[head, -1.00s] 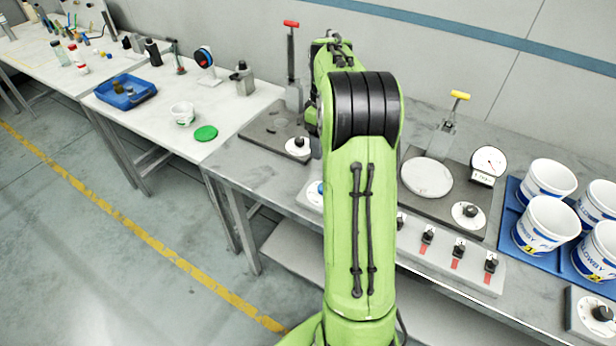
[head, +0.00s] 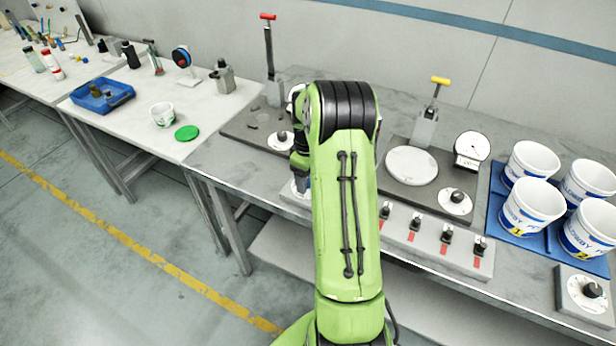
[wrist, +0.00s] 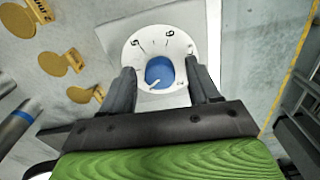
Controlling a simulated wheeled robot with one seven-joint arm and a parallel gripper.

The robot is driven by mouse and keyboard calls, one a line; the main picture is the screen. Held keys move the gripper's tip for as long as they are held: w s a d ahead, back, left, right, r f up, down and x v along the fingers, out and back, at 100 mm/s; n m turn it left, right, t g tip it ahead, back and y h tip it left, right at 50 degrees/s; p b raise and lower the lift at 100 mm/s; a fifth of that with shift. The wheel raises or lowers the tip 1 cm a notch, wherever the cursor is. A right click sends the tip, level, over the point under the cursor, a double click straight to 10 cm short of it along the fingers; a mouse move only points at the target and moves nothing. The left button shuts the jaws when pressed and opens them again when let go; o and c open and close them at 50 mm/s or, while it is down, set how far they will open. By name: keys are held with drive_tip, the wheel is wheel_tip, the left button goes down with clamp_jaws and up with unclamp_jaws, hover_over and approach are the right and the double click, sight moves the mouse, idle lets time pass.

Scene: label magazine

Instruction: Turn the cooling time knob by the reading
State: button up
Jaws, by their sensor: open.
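In the wrist view a blue knob (wrist: 160,72) with a white pointer mark sits in a white round dial (wrist: 135,52) with printed numerals. The pointer mark slants to the lower left in that view. My gripper (wrist: 161,80) is open, with one finger on each side of the knob. I cannot tell whether the fingers touch it. In the head view my arm hides most of this dial; its white box (head: 292,191) shows at the bench front. A round gauge (head: 471,148) stands behind the right plate; its reading is too small to tell.
Another dial with a black knob (head: 456,197) is on the right plate, beside a yellow-handled lever (head: 440,82). Several black switches (head: 447,235) line the bench front. White buckets (head: 529,210) stand on a blue tray at right. A red-handled lever (head: 268,18) stands behind left.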

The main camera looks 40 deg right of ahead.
drive_tip(key=c, duration=1)
drive_tip(key=shift+c, duration=0.2)
drive_tip(key=shift+m, duration=0.4)
drive_tip(key=m, duration=0.4)
drive_tip(key=shift+m, duration=0.4)
drive_tip(key=m, duration=1.2)
drive_tip(key=shift+m, duration=0.3)
drive_tip(key=m, duration=0.5)
drive_tip(key=shift+w+m+b, duration=0.1)
drive_tip(key=shift+m+b, duration=0.2)
drive_tip(key=shift+m, duration=0.1)
drive_tip(key=shift+r, duration=0.1)
